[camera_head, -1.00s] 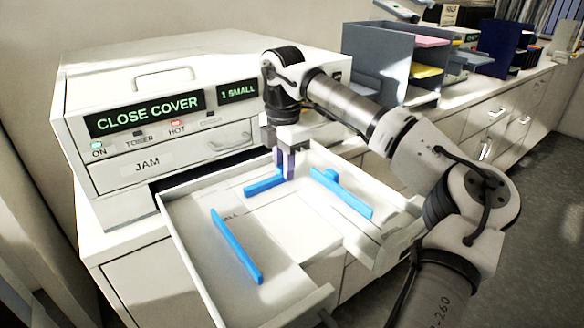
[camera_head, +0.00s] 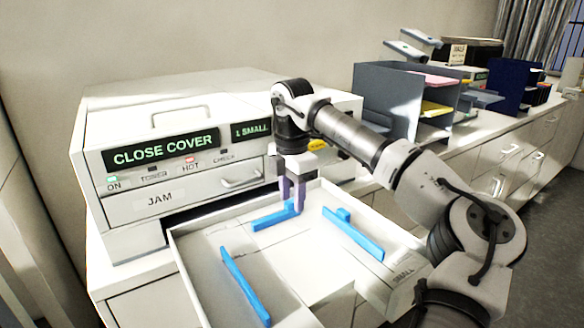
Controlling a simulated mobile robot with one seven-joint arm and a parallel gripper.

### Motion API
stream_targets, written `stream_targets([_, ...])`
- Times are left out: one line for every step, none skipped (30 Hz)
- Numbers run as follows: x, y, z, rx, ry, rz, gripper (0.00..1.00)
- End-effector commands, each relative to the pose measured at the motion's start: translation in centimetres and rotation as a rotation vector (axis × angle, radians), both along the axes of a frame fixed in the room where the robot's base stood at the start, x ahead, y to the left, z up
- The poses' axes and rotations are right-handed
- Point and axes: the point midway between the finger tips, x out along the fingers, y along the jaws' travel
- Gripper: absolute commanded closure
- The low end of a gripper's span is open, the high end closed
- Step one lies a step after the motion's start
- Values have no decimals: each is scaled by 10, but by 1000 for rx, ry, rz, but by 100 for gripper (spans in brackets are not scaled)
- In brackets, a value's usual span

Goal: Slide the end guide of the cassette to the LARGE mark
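The open cassette (camera_head: 205,290) is a white tray pulled out from the front of a white printer. A blue end guide (camera_head: 272,219) lies across its far part, close to the printer. A blue guide (camera_head: 244,285) runs along the left side, and another blue guide (camera_head: 352,235) stands on the right. My gripper (camera_head: 292,207) points down at the right end of the end guide. Its two purple fingers show a narrow gap. I cannot tell whether they grip the guide's tab or only stand around it. The LARGE mark is not readable from here.
The printer (camera_head: 115,240) shows a CLOSE COVER display (camera_head: 165,150) and a JAM drawer (camera_head: 160,198). My arm crosses over the cassette's right side. Grey letter trays (camera_head: 385,100) stand behind on the counter. The cassette's middle floor, between the guides, is clear.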

Motion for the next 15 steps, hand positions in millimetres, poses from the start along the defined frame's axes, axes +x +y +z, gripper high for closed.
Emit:
stream_targets([0,1,9,-1,-4,0,61])
stream_targets([0,1,14,0,-5,0,61])
stream_targets([0,1,24,0,-6,-2,61])
stream_targets([0,1,31,0,-5,-2,61])
stream_targets([0,1,38,0,-5,-2,61])
stream_targets([0,1,48,1,-6,-2,61])
stream_targets([0,1,55,-1,-5,-2,61])
stream_targets([0,1,62,0,-5,-3,61])
stream_targets([0,1,71,1,-4,-2,61])
stream_targets([0,1,78,-1,-4,-2,61])
stream_targets([0,1,84,1,-4,-3,61])
stream_targets([0,1,92,1,-4,-2,61])
stream_targets([0,1,97,1,-3,-1,61])
stream_targets([0,1,102,2,-2,-1,61])
stream_targets([0,1,108,1,-3,-2,61])
